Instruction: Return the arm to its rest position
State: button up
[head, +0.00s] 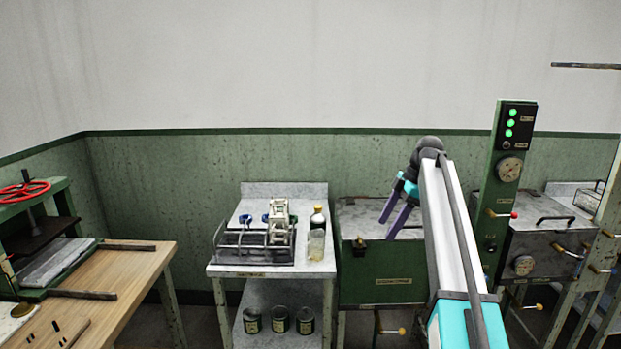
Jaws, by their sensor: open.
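My arm reaches up and forward from the lower right of the head view, with its white link rising and the wrist bent at the top. My gripper (391,221) hangs from the wrist, tilted down and to the left. Its two purple fingers are apart with nothing between them. It shows in front of the green cabinet (375,270) with a grey top; I cannot tell how far above that top the fingertips are.
Left of the gripper stands a grey cart (263,189) with a wire rack (255,247) and a bottle (317,235). Several cans sit on its lower shelf. A green post (495,185) with lit green lamps stands right of my arm. A wooden bench (130,275) is at left.

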jog(key=s+a+f+g, duration=0.2)
jog(key=a+f, duration=0.1)
jog(key=f, duration=0.7)
jog(key=s+a+f+g, duration=0.1)
jog(key=s+a+f, duration=0.15)
jog(key=f, duration=0.75)
jog(key=s+a+f+m+g, duration=0.1)
jog(key=s+a+f, duration=0.1)
jog(key=s+f, duration=0.8)
jog(key=s+a+f+m+g, duration=0.15)
jog(key=s+f, duration=0.35)
jog(key=f, duration=0.9)
jog(key=s+a+f+m+g+h, duration=0.1)
jog(key=s+f+m, duration=0.1)
jog(key=s+f, duration=0.65)
jog(key=s+a+f+m+g+h, duration=0.1)
jog(key=s+f, duration=0.4)
jog(key=s, duration=0.6)
jog(key=s+d+f+m+t+h, duration=0.1)
jog(key=s+d+f+m, duration=0.1)
jog(key=s+m, duration=0.4)
jog(key=s+d+f+m+h, duration=0.1)
jog(key=s+f+m, duration=0.3)
jog(key=s, duration=0.7)
jog(key=d+m, duration=0.1)
jog(key=m, duration=0.1)
jog(key=shift+d+f+m+t, duration=0.3)
jog(key=shift+m+t, duration=0.05)
